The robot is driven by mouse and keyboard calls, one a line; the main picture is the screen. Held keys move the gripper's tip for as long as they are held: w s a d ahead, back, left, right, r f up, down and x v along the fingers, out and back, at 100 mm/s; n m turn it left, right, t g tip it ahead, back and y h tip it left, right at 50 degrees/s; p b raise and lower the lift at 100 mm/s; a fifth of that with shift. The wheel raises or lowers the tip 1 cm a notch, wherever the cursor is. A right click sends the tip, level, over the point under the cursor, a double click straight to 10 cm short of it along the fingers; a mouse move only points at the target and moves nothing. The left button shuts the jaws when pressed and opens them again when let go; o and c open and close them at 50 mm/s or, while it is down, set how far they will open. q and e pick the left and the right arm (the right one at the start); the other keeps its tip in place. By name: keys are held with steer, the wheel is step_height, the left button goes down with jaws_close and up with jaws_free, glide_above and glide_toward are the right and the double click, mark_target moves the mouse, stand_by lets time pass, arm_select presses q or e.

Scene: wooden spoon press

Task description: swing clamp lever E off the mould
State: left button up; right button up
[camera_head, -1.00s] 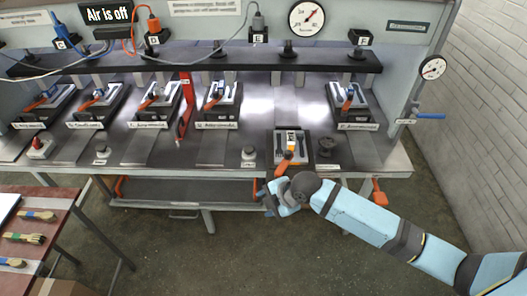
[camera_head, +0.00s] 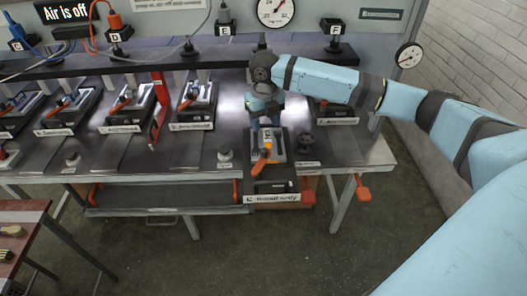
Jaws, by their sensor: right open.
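The mould (camera_head: 277,148) in line with the empty place at station E sits at the bench's front edge, a light block in a dark tray. Its orange clamp lever (camera_head: 262,160) lies over the mould's front part, handle pointing towards the front left. My right gripper (camera_head: 266,124) is open and points down at the back of the mould, behind the lever. Whether its fingertips touch anything is too small to tell. My left gripper is not in view.
A dark round knob (camera_head: 305,143) stands just right of the mould, and a pale knob (camera_head: 225,156) left of it. More clamped moulds (camera_head: 196,97) stand at the back left. A red upright bar (camera_head: 159,108) stands left. My right forearm covers part of the mould under F.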

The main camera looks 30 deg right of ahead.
mark_target(265, 150)
step_height(265, 150, down, 12)
steer(key=shift+f+p, duration=0.1)
steer(key=shift+p, duration=0.25)
jaws_close()
